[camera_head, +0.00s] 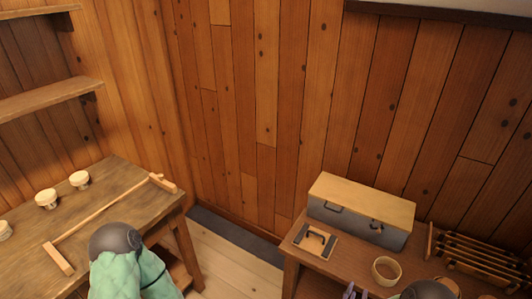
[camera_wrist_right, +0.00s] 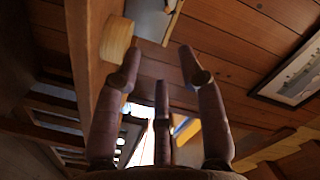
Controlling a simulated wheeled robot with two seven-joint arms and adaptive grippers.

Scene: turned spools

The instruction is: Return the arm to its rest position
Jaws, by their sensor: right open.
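My right gripper (camera_head: 354,293) shows at the bottom edge of the head view, in front of the right-hand table; only its purple fingertips are seen. In the right wrist view its fingers (camera_wrist_right: 161,70) are spread open with nothing held between them. My left arm, with a green sleeve and a dark grey joint, shows at the lower left of the head view. Its gripper is out of the picture. Pale turned spools (camera_head: 79,179) stand upright in a row on the left table (camera_head: 120,178), apart from my arms.
A long wooden bar (camera_head: 105,212) with end blocks lies on the left table. The right table (camera_head: 318,268) holds a wood-lidded grey box (camera_head: 360,215), a handled plate (camera_head: 315,241), a pale ring (camera_head: 386,271) and a slatted rack (camera_head: 480,257). A floor gap (camera_head: 232,262) separates the tables.

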